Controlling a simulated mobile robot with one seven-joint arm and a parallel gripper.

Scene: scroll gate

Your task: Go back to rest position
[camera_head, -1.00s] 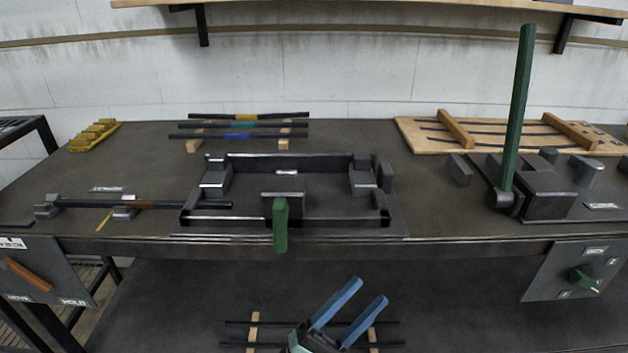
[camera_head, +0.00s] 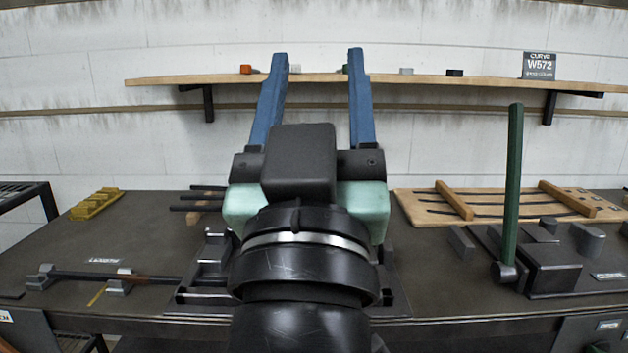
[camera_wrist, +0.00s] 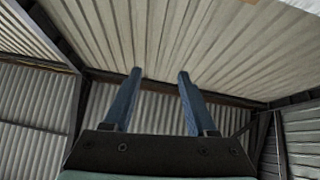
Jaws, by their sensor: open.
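My gripper (camera_head: 315,65) is raised large in the middle of the head view, its two blue fingers spread apart and pointing up, with nothing between them. In the wrist view the fingers of my gripper (camera_wrist: 156,75) also stand apart and empty, against a corrugated wall and ceiling. My arm and gripper hide most of the dark metal frame fixture (camera_head: 195,297) on the bench, including its middle and the green handle area.
The dark bench (camera_head: 130,245) spans the view. A tall green lever (camera_head: 513,180) stands upright on the right, beside a wooden rack (camera_head: 420,208). A rod (camera_head: 85,277) rests on supports at left. A yellow block (camera_head: 95,204) lies behind. A shelf (camera_head: 220,80) runs along the wall.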

